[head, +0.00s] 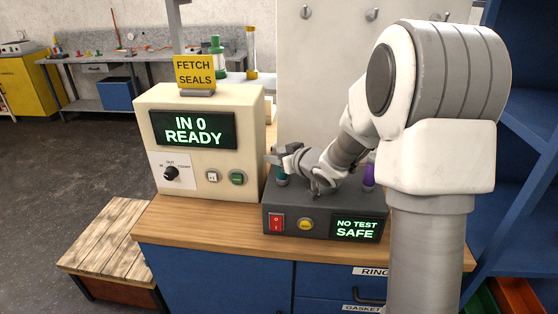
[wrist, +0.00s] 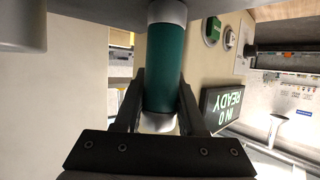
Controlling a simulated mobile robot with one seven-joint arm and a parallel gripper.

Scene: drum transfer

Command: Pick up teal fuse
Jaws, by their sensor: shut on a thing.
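The teal fuse (wrist: 165,68) is a teal cylinder with pale metal end caps, seen in the wrist view between my gripper's two fingers. My gripper (wrist: 163,100) is shut on it near one end cap. In the head view my gripper (head: 272,158) is over the left part of the dark grey tester box (head: 290,222). A bit of the teal fuse (head: 282,180) shows just below the fingers there. Whether its lower end touches the box is hard to tell.
A purple fuse (head: 369,175) stands at the right of the box, partly behind my arm. The cream machine (head: 205,104) reading "IN 0 READY" stands close on the left. The wooden counter (head: 200,222) is clear in front. A panel with hooks (head: 325,60) rises behind.

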